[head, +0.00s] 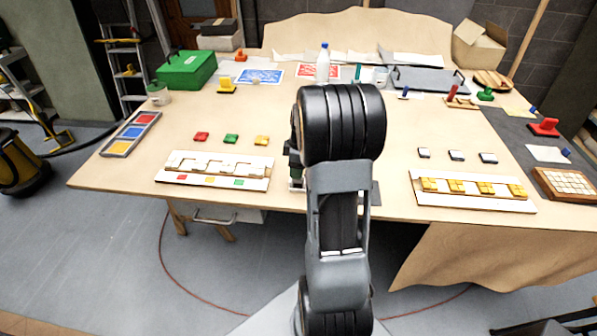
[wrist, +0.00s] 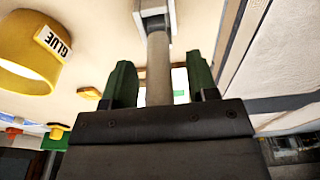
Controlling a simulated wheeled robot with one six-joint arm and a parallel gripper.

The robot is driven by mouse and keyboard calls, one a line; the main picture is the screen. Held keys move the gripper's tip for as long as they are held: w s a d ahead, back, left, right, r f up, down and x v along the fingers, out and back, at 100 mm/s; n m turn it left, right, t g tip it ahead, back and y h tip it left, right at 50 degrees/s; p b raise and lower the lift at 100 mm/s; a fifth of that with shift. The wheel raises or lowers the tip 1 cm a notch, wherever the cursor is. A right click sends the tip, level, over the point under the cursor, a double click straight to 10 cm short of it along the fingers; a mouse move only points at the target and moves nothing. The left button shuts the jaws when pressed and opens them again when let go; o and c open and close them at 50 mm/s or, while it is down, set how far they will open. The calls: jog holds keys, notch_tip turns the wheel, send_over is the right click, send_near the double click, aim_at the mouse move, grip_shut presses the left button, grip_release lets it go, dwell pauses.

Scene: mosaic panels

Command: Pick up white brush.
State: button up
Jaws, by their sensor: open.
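In the wrist view my gripper (wrist: 159,72) is open, with a green finger on either side. A straight grey-beige handle with a white block at its upper end, which looks like the white brush (wrist: 155,18), shows between the fingers, with gaps on both sides. I cannot tell how deep it is between them. The brush's lower part is hidden behind the dark gripper body. In the head view my arm covers the middle of the table, so the brush does not show clearly there and my gripper is mostly hidden.
A yellow container labelled GLUE (wrist: 30,55) stands left of my gripper. On the wooden table (head: 400,205) are a left panel (head: 213,183), a right panel (head: 472,204), several loose tiles, a white bottle (head: 322,64) and a green box (head: 187,70). Bare tabletop lies left and right of my arm.

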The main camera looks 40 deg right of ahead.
jog(key=shift+c, duration=0.5)
grip_shut()
jog(key=shift+r, duration=0.15)
jog(key=shift+r, duration=0.2)
jog(key=r, duration=0.3)
jog(key=shift+s+a, duration=0.15)
jog(key=shift+a, duration=0.05)
jog(key=s+a+r+b, duration=0.3)
jog(key=s+a+r, duration=0.4)
jog(key=a+r, duration=0.2)
jog(key=shift+s+a+r, duration=0.15)
jog(key=shift+s+a, duration=0.2)
jog(key=shift+a, duration=0.75)
